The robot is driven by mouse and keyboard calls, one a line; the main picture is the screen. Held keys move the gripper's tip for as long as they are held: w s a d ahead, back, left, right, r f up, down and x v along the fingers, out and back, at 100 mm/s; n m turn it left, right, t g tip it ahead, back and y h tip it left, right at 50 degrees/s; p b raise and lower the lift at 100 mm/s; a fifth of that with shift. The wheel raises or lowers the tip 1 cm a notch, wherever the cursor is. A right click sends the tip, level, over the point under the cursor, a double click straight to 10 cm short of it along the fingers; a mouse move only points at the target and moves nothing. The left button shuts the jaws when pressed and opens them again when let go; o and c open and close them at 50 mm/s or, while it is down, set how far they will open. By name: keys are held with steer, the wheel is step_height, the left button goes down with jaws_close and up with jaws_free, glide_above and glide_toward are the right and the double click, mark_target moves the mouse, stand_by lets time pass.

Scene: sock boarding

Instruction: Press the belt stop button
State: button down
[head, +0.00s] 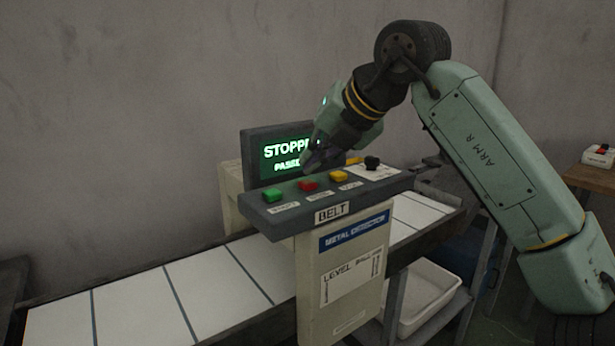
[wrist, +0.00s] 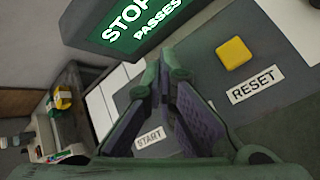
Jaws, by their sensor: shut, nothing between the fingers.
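The red button (head: 308,186) sits on the dark sloped BELT panel (head: 290,214), between a green button (head: 273,195) and a yellow button (head: 338,177). My gripper (head: 309,163) is shut and empty, pointing down, its tips just above or behind the red button; contact cannot be told. The yellow button also shows there (wrist: 234,52); the red button is hidden. The screen (head: 272,157) reads "STOPP…", partly covered by my gripper.
A black knob (head: 372,163) stands at the panel's right end. The conveyor belt (head: 130,309) with white sections runs below the panel, and no items show on it. A white bin (head: 424,290) sits under the belt at right. A grey wall stands behind.

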mark_target(313, 181)
step_height(313, 181, up, 5)
steer(key=p, duration=0.4)
stand_by(0.3)
steer(key=shift+d+f, duration=0.1)
stand_by(0.4)
